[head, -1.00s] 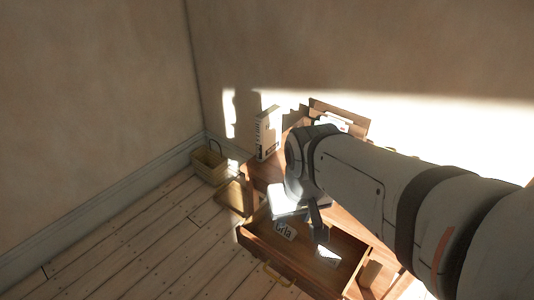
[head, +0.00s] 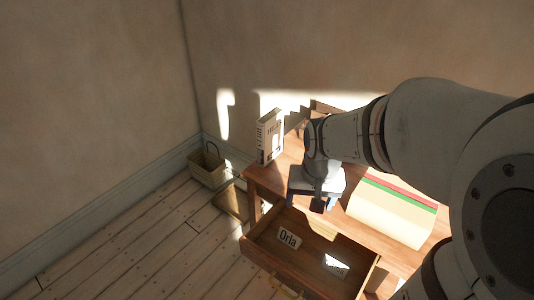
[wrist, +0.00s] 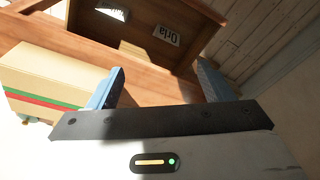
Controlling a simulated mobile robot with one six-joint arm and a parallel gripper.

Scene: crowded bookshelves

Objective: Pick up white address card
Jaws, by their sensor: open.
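Two white cards lie apart inside the open desk drawer (head: 263,262). One is a card reading "Orla" (head: 289,238); the other is a small white card with dark marks (head: 336,265), partly sunlit and too small to read. I cannot tell for certain which is the address card. In the wrist view the Orla card (wrist: 166,35) and the marked card (wrist: 113,11) show at the top, beyond the fingers. My gripper (head: 318,203) is open and empty, above the desk near the drawer's back edge. Its blue fingers (wrist: 160,85) stand wide apart in the wrist view.
A cream box with red and green stripes (head: 392,213) lies on the desk right of my gripper. An upright book (head: 269,137) stands at the desk's back left corner. A basket (head: 208,167) sits on the floor at left.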

